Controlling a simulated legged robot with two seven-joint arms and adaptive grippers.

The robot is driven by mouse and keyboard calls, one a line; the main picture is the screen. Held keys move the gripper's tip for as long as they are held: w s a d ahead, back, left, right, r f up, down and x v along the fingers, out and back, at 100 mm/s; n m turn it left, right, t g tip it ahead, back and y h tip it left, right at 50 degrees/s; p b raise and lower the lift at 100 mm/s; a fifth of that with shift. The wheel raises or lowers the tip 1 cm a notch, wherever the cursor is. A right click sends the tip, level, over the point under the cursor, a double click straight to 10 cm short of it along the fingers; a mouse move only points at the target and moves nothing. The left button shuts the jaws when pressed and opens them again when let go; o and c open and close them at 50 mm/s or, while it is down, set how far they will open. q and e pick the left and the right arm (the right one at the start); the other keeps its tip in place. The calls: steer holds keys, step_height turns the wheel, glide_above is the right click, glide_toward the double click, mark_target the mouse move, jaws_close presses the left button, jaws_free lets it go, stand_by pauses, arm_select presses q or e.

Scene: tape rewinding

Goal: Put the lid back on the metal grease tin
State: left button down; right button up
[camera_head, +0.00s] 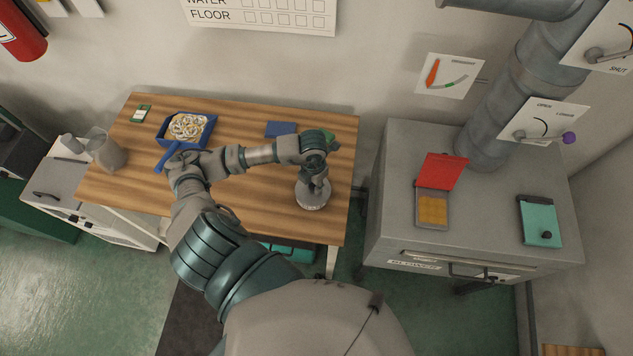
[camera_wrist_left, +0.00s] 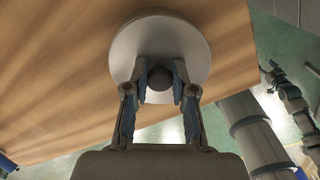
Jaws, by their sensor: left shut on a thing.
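My left gripper (camera_head: 316,184) points down over the right front part of the wooden table. In the left wrist view its fingers (camera_wrist_left: 160,77) are shut on the dark round knob (camera_wrist_left: 159,78) of a pale grey round lid (camera_wrist_left: 150,40). In the head view a pale, round, low body (camera_head: 312,201) shows under the gripper, with faint dark marks on its near side. The lid hides what lies beneath it, so I cannot tell whether it is seated on the tin or just above it.
A grey cabinet (camera_head: 400,165) with an open red-lidded box (camera_head: 440,172) stands right.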

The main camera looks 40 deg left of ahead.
arm_select(q)
steer(key=shift+a+f, duration=0.15)
steer(key=shift+a, duration=0.05)
stand_by(0.5)
stand_by(0.3)
steer(key=shift+b, duration=0.4)
steer(key=shift+c, duration=1.9)
jaws_free()
steer(key=shift+r+p, duration=2.3)
steer(key=shift+r, duration=1.25)
